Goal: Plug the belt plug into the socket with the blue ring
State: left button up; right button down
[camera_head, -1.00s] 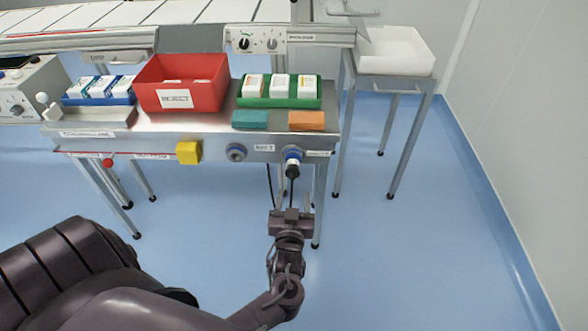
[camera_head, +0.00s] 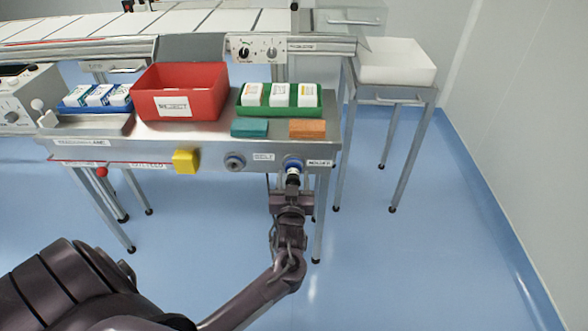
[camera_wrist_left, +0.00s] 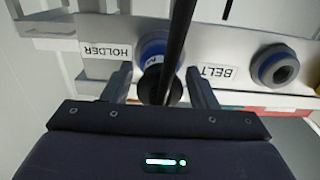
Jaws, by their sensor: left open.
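The belt plug (camera_head: 293,178) sits in the holder (camera_head: 293,162) on the front panel of the steel table. In the left wrist view its dark body (camera_wrist_left: 160,84) shows in front of the blue-ringed holder (camera_wrist_left: 152,46), with a black cable running up from it. My left gripper (camera_head: 292,189) is just in front of the plug. In the wrist view its open fingers (camera_wrist_left: 160,88) stand on either side of the plug's body; I cannot tell if they touch it. The blue-ringed socket (camera_head: 235,162) beside the BELT label is empty; it also shows in the wrist view (camera_wrist_left: 277,66). My right gripper is out of view.
A yellow block (camera_head: 186,161) and a red knob (camera_head: 101,172) are on the same panel edge, to the left. A red REJECT bin (camera_head: 175,107), a green tray (camera_head: 279,113) and teal and orange blocks stand on the table. Below the panel is open floor.

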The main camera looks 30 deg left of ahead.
pick_arm(q)
jog(key=shift+w+a, duration=0.15)
jog(key=shift+w, duration=0.1)
dwell(0.5)
jog(key=shift+c, duration=0.2)
jog(key=c, duration=1)
jog(key=shift+c, duration=0.2)
jog(key=shift+s+p, duration=0.15)
jog(key=shift+p, duration=0.15)
jog(key=p+v, duration=0.4)
jog(key=v, duration=0.3)
jog(key=shift+s+d, duration=0.25)
jog(key=shift+s, duration=0.05)
